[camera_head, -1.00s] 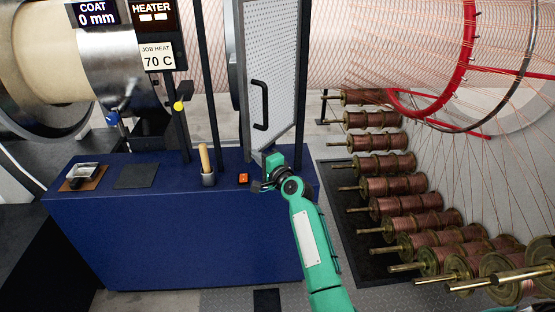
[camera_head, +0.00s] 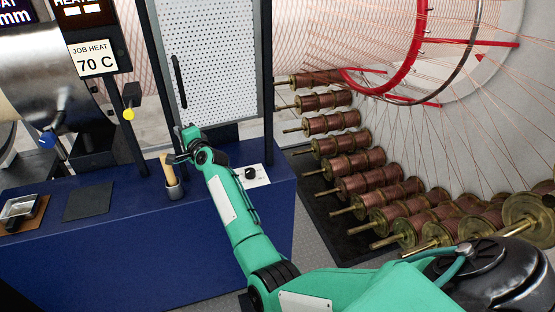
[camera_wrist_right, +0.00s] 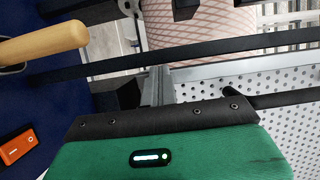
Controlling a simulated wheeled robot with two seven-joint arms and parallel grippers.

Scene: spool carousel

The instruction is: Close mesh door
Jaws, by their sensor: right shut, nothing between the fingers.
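The mesh door (camera_head: 215,65) is a white perforated panel in a grey frame above the blue cabinet. It faces me broadly and spans most of the gap between the dark posts; whether it is fully closed I cannot tell. Its black bar handle (camera_head: 180,82) is at its left side. My right gripper (camera_head: 174,159) is shut and empty, below the handle and beside the wooden-handled tool. In the right wrist view the perforated panel (camera_wrist_right: 300,125) and black handle (camera_wrist_right: 285,98) are at the right. My left gripper is not in view.
The wooden-handled tool (camera_head: 168,168) stands in a holder on the blue cabinet (camera_head: 130,245). An orange switch (camera_wrist_right: 17,147) is close by. A white box with a black knob (camera_head: 262,178) sits right of my forearm. Copper spools (camera_head: 345,165) line the right side.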

